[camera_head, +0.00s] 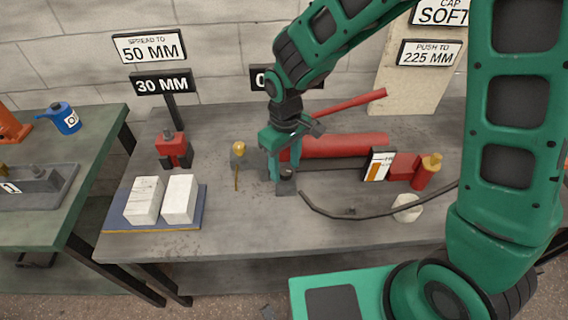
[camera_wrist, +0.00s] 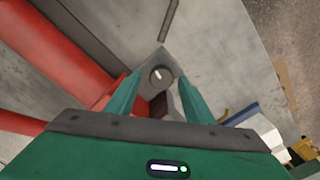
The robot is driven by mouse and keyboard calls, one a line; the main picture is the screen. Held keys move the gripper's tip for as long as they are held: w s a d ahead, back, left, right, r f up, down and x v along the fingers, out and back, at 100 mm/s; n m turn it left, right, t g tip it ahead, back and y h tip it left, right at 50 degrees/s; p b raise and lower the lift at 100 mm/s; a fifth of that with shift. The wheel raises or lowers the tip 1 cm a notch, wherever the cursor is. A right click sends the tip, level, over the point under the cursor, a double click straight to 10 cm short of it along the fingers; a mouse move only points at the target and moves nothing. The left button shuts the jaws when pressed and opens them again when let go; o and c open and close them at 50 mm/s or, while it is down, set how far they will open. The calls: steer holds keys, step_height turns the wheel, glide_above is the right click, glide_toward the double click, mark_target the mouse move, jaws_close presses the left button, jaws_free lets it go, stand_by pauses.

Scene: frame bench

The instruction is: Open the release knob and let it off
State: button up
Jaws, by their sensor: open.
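The release knob (camera_head: 286,174) is a small dark round knob on a grey block (camera_head: 286,187) at the left end of the red pump (camera_head: 345,146). In the wrist view the knob (camera_wrist: 160,74) shows a white mark on its face. My gripper (camera_head: 285,166) points down over the block, with its jaws parted. In the wrist view the green fingers of my gripper (camera_wrist: 160,84) stand on either side of the knob; I cannot tell whether they touch it. The red pump lever (camera_head: 348,103) slants up to the right behind my gripper.
A dark hose (camera_head: 345,212) curves along the bench front. A red cylinder with a yellow end (camera_head: 426,172) and a small panel (camera_head: 379,165) stand to the right. A brass-topped piece (camera_head: 239,149) stands close left. White blocks (camera_head: 144,201) sit on a blue mat (camera_head: 118,219).

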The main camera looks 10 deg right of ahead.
mark_target(286, 169)
step_height(286, 169, up, 11)
stand_by(0.6)
steer(key=shift+d+f, duration=0.1)
steer(key=shift+d, duration=0.05)
steer(key=s+d+r+m, duration=0.2)
steer(key=s+d+m, duration=0.15)
steer(key=d, duration=0.85)
steer(key=s+d+r+m, duration=0.2)
steer(key=d+r+m, duration=0.15)
steer(key=d, duration=0.85)
steer(key=s+d+m, duration=0.7)
steer(key=s+d, duration=0.4)
steer(key=s, duration=0.4)
steer(key=shift+s+f, duration=0.3)
steer(key=shift+f, duration=0.1)
